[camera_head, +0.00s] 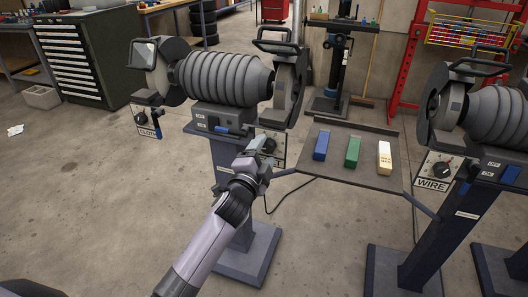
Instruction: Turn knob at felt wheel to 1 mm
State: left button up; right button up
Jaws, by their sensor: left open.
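A bench grinder (222,76) stands on a dark pedestal in the middle, with a wheel at each end. Under its left wheel is a knob (141,118) on a plate lettered CLOTH. Under its right wheel (290,88) is another white plate (281,150), mostly behind my left gripper (267,146); its lettering and knob setting are hidden. My left gripper is open at this plate, with the arm reaching up from below. I cannot tell whether the fingers touch the knob. My right gripper is not in view.
A second grinder at the right has a knob (441,171) on a plate lettered WIRE. A dark tray (345,173) between the grinders carries blue, green and pale yellow blocks. A black drawer cabinet (84,56) stands back left. The floor at front left is mostly clear.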

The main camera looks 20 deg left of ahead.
pick_arm(q)
jog(key=s, duration=0.6)
jog(key=shift+s, duration=0.2)
jog(key=shift+a+f, duration=0.1)
jog(key=shift+a, duration=0.05)
jog(key=s+f+n+g+p, duration=0.1)
jog(key=s+f+n, duration=0.3)
jog(key=s, duration=0.4)
jog(key=s+a+f+n+g+h+p, duration=0.1)
jog(key=s+f+n+g, duration=0.3)
jog(key=s, duration=0.5)
jog(key=s+f+n+g+p, duration=0.2)
jog(key=s+f+n+p, duration=0.1)
jog(key=s+f, duration=0.4)
jog(key=shift+s+a+f+n+g+h, duration=0.35)
jog(key=shift+s+n, duration=0.25)
jog(key=shift+s, duration=0.5)
